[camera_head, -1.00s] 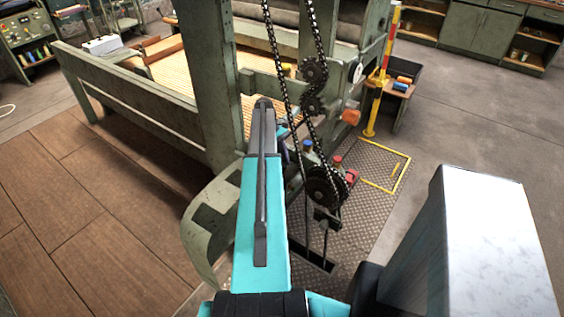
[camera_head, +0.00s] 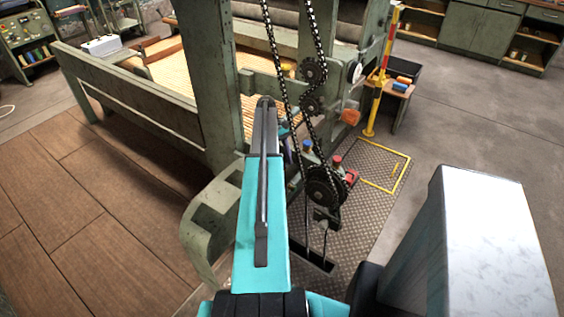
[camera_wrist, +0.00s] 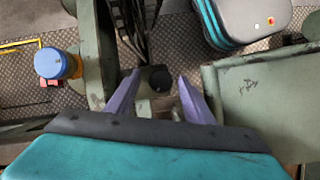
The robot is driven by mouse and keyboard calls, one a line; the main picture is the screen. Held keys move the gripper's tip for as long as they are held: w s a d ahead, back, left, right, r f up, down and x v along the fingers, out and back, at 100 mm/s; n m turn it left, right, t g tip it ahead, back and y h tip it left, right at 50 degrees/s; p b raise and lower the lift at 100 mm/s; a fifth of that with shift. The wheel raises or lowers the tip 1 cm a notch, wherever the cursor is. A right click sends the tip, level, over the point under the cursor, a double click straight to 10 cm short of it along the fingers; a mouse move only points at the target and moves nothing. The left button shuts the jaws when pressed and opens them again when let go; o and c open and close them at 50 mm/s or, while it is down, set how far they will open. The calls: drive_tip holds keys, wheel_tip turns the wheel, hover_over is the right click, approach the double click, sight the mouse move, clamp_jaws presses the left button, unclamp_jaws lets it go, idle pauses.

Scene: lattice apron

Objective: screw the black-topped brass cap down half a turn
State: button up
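The black-topped cap (camera_wrist: 160,78) shows in the wrist view as a dark round top, seen from above between my fingertips. Its brass side is not clear there. My gripper (camera_wrist: 158,76) is open, with one purple finger left and one right of the cap. Both look apart from it; the height gap is hard to judge. In the head view my teal arm reaches toward the loom frame and hides the gripper and the cap.
A blue-topped cap (camera_wrist: 51,62) stands left in the wrist view. In the head view, a red-topped cap (camera_head: 337,160) stands near the chain and sprockets (camera_head: 326,186). A green frame post (camera_head: 208,85) rises left of my arm. Patterned floor plate (camera_head: 368,195) lies right.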

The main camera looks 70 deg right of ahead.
drive_tip(key=shift+a+n, duration=0.1)
drive_tip(key=shift+n, duration=0.2)
